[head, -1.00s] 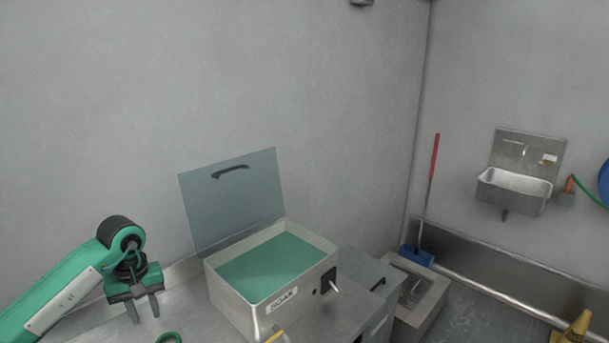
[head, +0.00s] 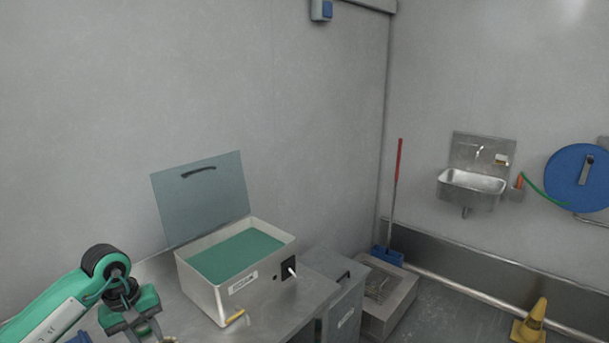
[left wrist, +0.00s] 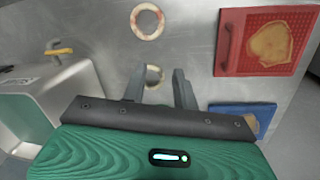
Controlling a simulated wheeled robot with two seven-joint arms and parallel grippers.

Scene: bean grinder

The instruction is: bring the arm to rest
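My left arm comes in from the left in the head view. Its gripper (head: 145,336) is at the bottom edge, above the metal table left of the box. In the left wrist view the two fingers of the left gripper (left wrist: 159,88) stand apart with nothing held between them. A ring (left wrist: 154,76) on the table shows behind the fingers, and another ring (left wrist: 147,20) lies farther off. My right gripper is not in view.
The grinder box (head: 209,290) has its lid (head: 203,200) raised and green inside. A yellow-handled tool (head: 235,318) is at its front. A red board (left wrist: 226,68) and blue board (left wrist: 226,110) lie right in the wrist view. A sink (head: 470,187) hangs on the wall.

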